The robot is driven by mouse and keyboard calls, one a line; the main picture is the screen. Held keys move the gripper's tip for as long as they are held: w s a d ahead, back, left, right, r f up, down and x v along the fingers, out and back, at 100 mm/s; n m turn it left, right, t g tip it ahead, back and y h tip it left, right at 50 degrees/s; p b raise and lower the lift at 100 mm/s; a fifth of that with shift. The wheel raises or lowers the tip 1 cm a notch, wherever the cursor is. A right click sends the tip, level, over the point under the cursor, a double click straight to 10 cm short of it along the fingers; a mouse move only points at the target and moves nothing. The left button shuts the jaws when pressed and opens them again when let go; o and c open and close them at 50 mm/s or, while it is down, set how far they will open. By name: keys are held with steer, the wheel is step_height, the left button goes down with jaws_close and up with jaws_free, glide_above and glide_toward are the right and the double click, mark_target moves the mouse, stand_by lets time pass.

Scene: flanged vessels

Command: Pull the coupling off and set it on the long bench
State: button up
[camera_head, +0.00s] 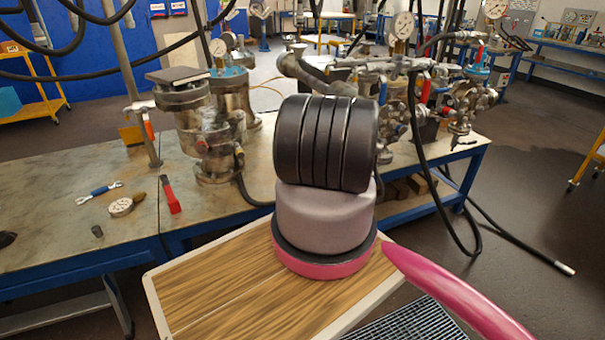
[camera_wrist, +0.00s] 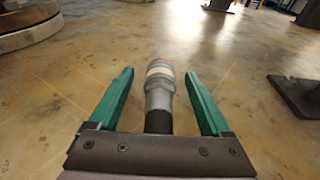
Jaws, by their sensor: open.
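In the wrist view, a coupling-like fitting (camera_wrist: 159,90), grey with a pale band and a reddish far end, lies between the fingers of my gripper (camera_wrist: 160,85). Its near end is black and runs to the gripper's dark body. The two green fingers are open, with a gap on each side of the fitting. A scuffed tan surface (camera_wrist: 60,85) is behind it; I cannot tell whether the fitting touches it. In the head view, the long bench (camera_head: 75,190) has a worn top and blue frame. My arm hides the gripper and fitting there.
A steel flanged vessel (camera_head: 206,130) stands on the bench, with valves and gauges (camera_head: 400,80) farther right. A wrench (camera_head: 98,193), a loose gauge (camera_head: 121,207) and a red-handled tool (camera_head: 170,195) lie at left. A black hose (camera_head: 510,235) trails on the floor.

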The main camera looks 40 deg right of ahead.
steer(key=v, duration=1)
steer(key=shift+s+r, duration=0.15)
steer(key=shift+s, duration=0.2)
